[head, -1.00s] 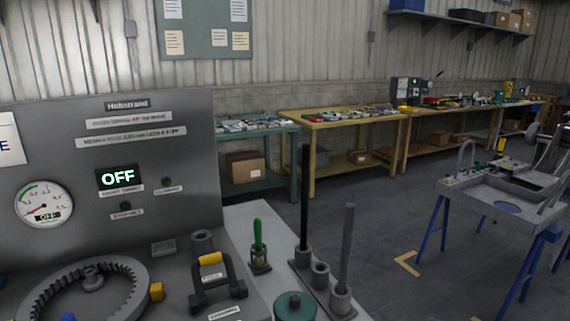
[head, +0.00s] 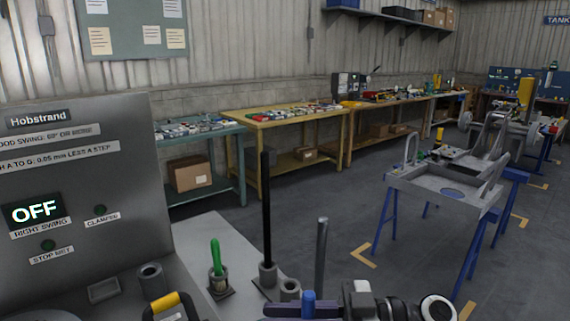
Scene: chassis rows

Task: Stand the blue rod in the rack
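The rack (head: 267,288) stands at the bench's right side, its lower part hidden. A black rod (head: 266,205) stands upright at its left, a grey rod (head: 321,252) at its right, and an empty socket (head: 290,288) shows between them. My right gripper (head: 285,311) comes in from the right at the bottom edge, in front of the rack. A short upright blue piece (head: 308,300) shows at its fingers. It may be the top of the blue rod; I cannot tell whether the fingers are shut on it.
A green-handled tool (head: 216,258) stands in a holder left of the rack. A yellow-topped handle (head: 166,303) and a grey cylinder (head: 152,278) are further left, before the panel (head: 85,180) reading OFF. Open floor lies beyond the bench's right edge.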

